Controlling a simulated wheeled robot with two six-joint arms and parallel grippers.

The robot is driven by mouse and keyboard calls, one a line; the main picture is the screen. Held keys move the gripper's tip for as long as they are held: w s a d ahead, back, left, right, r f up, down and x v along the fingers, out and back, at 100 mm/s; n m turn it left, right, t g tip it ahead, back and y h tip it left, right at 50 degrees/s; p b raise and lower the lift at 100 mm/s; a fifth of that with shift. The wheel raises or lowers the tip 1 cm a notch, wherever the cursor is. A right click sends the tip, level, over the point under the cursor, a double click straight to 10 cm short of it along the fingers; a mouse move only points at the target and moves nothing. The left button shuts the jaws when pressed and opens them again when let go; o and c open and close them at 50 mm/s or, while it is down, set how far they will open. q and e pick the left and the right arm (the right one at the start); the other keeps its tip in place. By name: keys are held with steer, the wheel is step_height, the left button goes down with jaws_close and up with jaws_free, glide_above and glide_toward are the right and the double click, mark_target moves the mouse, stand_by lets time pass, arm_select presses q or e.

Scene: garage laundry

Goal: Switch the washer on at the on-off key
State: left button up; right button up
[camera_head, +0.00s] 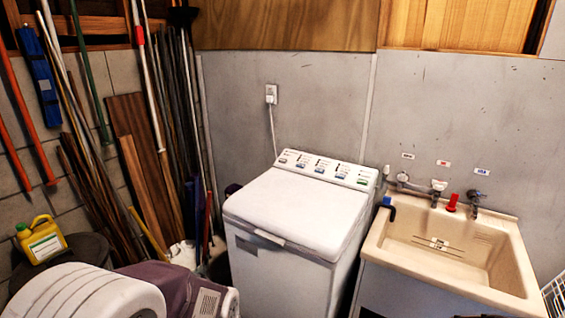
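A white top-loading washer (290,215) stands against the grey back wall, in the middle of the head view. Its lid (295,205) is shut. A sloped control panel (325,169) runs along its back edge, with several small keys, some bluish and a green one (362,181) at the right end. The key labels are too small to read, so I cannot tell which is the on-off key or whether the washer is on. Neither of my grippers is in view.
A beige sink (455,245) with taps stands right of the washer. Long poles and boards lean in the left corner. A yellow jug (42,240) sits on a dark round lid. A white ribbed object (85,292) fills the lower left. A cord plugs into an outlet (271,94).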

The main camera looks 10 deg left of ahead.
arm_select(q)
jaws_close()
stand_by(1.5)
